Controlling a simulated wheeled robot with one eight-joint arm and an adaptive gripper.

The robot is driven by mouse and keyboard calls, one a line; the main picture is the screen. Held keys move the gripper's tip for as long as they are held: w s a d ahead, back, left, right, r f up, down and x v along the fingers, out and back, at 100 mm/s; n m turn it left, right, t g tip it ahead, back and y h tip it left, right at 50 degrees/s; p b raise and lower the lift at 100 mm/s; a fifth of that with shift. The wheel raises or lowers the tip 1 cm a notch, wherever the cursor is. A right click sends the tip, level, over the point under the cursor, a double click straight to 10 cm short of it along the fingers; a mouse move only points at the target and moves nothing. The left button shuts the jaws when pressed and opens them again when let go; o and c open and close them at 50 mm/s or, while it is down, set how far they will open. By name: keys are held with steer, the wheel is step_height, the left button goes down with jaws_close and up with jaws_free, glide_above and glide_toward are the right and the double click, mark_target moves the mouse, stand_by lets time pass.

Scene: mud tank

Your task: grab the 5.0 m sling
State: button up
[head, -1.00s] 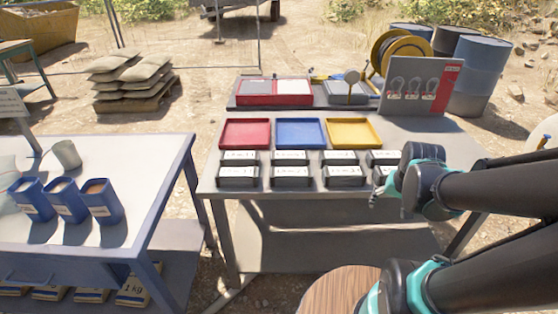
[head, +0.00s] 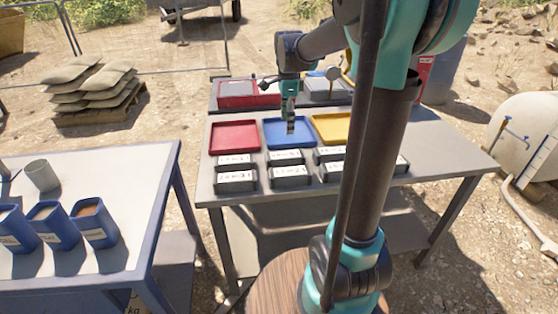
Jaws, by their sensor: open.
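Dark bundles with white labels lie in two rows on the grey table (head: 440,150). They include a front left bundle (head: 236,181), a front second bundle (head: 289,176) and a back left bundle (head: 235,161). Their labels are too small to read surely, so I cannot tell which is the 5.0 m sling. My arm hides part of the right side of the rows. My gripper (head: 290,127) points down over the blue tray (head: 272,140), behind the bundles. It is open, and no bundle shows in it.
A red tray (head: 234,148) and a yellow tray (head: 325,138) flank the blue one. A red case (head: 237,102) stands behind them. A second table (head: 110,170) on the left holds several blue containers and a grey cup (head: 42,175). A pale tank (head: 530,125) is at right.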

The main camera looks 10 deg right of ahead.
glide_above(285, 154)
steer(key=f, duration=0.9)
steer(key=shift+s+d+f, duration=0.15)
steer(key=shift+s+d, duration=0.1)
steer(key=shift+s, duration=0.1)
steer(key=shift+w+a+f, duration=0.15)
steer(key=shift+f, duration=1.2)
steer(key=shift+w+a+f, duration=0.1)
steer(key=shift+w+f, duration=0.05)
steer(key=shift+f, duration=1.2)
steer(key=c, duration=1.6)
steer(key=shift+o, duration=0.2)
steer(key=shift+r, duration=0.1)
